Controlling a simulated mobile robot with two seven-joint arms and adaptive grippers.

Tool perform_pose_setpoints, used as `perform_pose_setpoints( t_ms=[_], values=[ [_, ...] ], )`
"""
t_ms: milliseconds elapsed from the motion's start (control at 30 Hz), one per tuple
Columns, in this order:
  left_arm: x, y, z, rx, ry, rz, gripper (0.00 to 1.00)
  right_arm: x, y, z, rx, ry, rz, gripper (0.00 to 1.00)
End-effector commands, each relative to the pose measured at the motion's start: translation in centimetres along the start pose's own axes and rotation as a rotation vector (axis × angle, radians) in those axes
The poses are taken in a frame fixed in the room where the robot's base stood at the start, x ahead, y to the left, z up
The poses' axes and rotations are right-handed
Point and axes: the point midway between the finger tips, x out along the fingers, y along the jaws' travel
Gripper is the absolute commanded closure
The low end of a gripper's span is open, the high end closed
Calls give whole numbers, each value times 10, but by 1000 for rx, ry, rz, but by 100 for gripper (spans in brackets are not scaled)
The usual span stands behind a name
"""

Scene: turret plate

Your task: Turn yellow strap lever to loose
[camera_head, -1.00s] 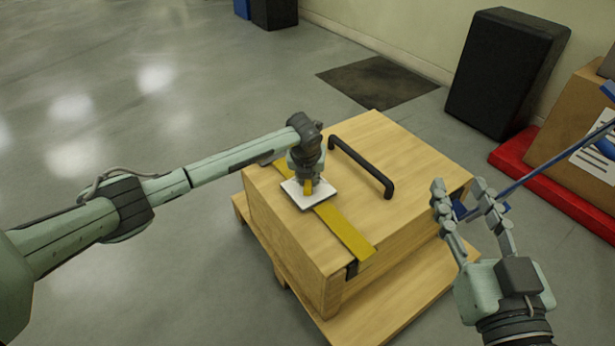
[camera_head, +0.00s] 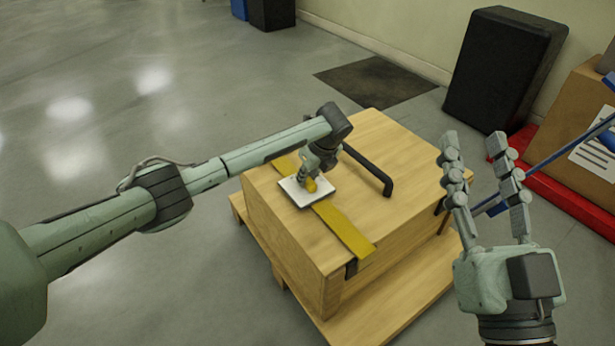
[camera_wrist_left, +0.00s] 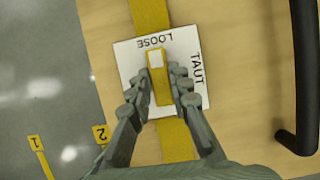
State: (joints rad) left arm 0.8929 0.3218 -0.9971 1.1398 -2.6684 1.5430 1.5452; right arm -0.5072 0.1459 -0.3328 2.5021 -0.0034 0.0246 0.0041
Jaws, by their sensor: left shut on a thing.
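The yellow lever (camera_head: 311,185) stands on a white plate (camera_head: 291,192) on top of a wooden crate (camera_head: 410,160). In the left wrist view the lever (camera_wrist_left: 162,88) has a white tip that points toward the word LOOSE on the plate (camera_wrist_left: 128,58); TAUT is printed on the right side. My left gripper (camera_wrist_left: 158,92) is shut on the lever, a finger on each side. In the head view the left gripper (camera_head: 308,183) partly hides the lever. The yellow strap (camera_head: 345,232) runs under the plate. My right gripper (camera_head: 478,140) is open, right of the crate.
A black bar handle (camera_head: 368,170) rises from the crate top close to my left gripper. A blue strap (camera_head: 570,150) runs behind my right gripper to a cardboard box (camera_head: 570,125) on a red base (camera_head: 545,175). A black case (camera_head: 505,70) stands behind. Floor at left is free.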

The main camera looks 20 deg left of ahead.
Motion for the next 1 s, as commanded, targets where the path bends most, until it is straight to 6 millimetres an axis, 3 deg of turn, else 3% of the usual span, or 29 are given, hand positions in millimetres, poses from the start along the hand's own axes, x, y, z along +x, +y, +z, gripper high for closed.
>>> perform_pose_setpoints(
  t_ms=[500, 533, 700, 1000],
  values=[
    [0, 0, 0, -20, 1, 9, 100, 0, 0, -2, -1, 14, 0, 60],
    [0, 0, 0, -20, 1, 9, 80, 0, 0, -2, -1, 14, 0, 60],
    [0, 0, 0, -19, 1, 8, 60, 0, 0, -2, -1, 13, 0, 60],
    [-1, 0, 0, -18, 1, 7, 60, 0, 1, 0, -2, 8, 1, 60]
  ],
)
